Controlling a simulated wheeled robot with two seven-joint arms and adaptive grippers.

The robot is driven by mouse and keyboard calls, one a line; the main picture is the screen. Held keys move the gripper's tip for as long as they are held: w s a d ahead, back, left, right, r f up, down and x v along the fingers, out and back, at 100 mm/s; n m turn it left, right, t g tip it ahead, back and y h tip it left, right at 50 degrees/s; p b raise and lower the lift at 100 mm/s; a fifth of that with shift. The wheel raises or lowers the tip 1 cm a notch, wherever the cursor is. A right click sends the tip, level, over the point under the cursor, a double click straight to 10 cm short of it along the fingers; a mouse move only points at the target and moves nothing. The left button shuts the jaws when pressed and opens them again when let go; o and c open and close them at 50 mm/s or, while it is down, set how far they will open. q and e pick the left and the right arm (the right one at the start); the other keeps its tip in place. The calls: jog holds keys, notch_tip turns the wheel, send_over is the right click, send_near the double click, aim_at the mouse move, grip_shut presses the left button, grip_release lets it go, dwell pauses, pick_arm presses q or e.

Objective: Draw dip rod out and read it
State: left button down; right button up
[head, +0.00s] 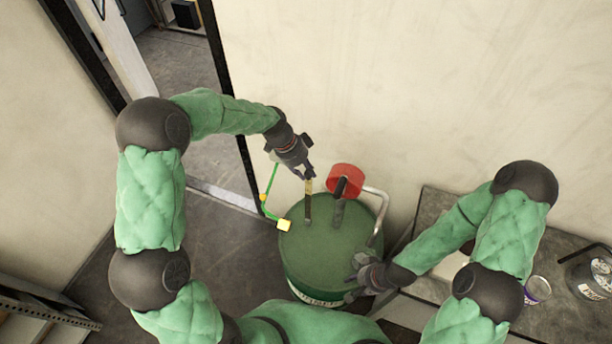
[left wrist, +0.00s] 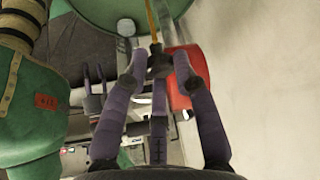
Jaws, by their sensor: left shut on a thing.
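The dip rod (head: 308,206) is a thin upright rod, yellowish at its upper part and darker below. It stands at the top of a green drum (head: 325,240). My left gripper (head: 308,176) is shut on the rod's top end above the lid. In the left wrist view a dark handle (left wrist: 158,62) sits between the fingers, with the yellow rod (left wrist: 152,20) running away from it. The rod's lower end and any reading on it cannot be made out. My right gripper (head: 354,280) is at the drum's front right edge, fingers spread, apparently empty.
A red pump head (head: 345,178) with a silver bent pipe (head: 381,212) stands close right of the rod. A green line with yellow blocks (head: 284,225) is at the drum's left. A bench with tins (head: 538,290) is at right; a wall is behind.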

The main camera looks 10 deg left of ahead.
pick_arm(q)
jog(key=shift+r, duration=0.45)
jog(key=c, duration=1)
grip_release()
jog(key=shift+a, duration=0.1)
jog(key=v, duration=1.2)
